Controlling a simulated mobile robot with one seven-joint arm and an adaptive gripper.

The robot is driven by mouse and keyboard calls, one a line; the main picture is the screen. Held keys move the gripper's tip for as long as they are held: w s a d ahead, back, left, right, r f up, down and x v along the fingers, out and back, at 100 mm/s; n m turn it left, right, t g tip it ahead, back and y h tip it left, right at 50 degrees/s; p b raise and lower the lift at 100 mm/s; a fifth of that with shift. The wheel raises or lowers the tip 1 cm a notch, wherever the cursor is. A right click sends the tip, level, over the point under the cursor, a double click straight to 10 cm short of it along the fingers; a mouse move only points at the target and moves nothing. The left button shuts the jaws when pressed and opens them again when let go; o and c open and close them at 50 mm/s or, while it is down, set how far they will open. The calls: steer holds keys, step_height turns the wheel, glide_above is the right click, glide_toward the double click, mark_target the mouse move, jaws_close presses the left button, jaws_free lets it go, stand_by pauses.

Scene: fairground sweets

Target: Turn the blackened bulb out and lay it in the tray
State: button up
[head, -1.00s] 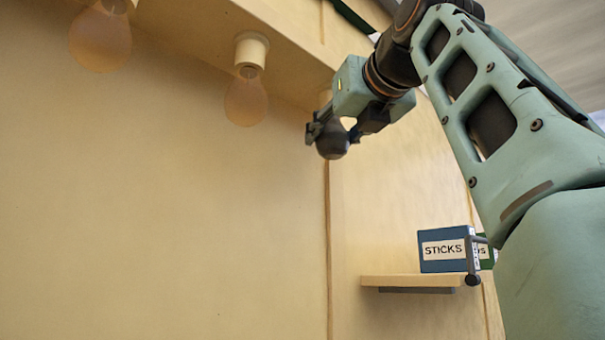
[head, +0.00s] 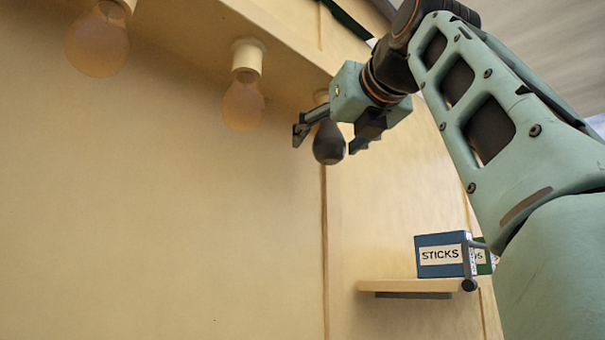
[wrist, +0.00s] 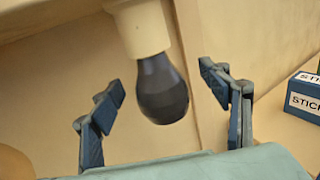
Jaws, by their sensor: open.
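The blackened bulb (head: 329,143) hangs below its cream socket under the overhead board. In the wrist view the dark bulb (wrist: 162,92) hangs from the pale socket (wrist: 140,27), its neck at the socket's mouth. My gripper (head: 328,140) is open, with one finger to each side of the bulb. In the wrist view my gripper (wrist: 170,95) shows clear gaps between both fingers and the glass. Whether the bulb's thread is engaged cannot be seen. No tray shows in these views.
Two pale amber bulbs hang to the left, the nearer-to-centre bulb (head: 243,105) and the far-left bulb (head: 97,40). A small shelf (head: 412,286) at the lower right holds a blue box marked STICKS (head: 440,256) and a green box. The wall below the bulbs is bare.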

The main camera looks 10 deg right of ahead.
steer(key=shift+r, duration=0.1)
steer(key=n+y+p, duration=0.1)
steer(key=y+p, duration=0.1)
steer(key=shift+d+r+n+g+y+p, duration=0.1)
steer(key=shift+r+n+g+y+p, duration=0.05)
steer(key=shift+n+g+y+p, duration=0.2)
steer(key=n+y+p, duration=0.1)
steer(key=y+p, duration=0.1)
steer(key=shift+n+g+p, duration=0.25)
steer(key=shift+g+p, duration=0.1)
steer(key=n+g+y+p, duration=0.2)
steer(key=n+y+p, duration=0.1)
steer(key=p, duration=0.5)
steer(key=shift+g+y, duration=0.4)
steer(key=shift+y, duration=0.35)
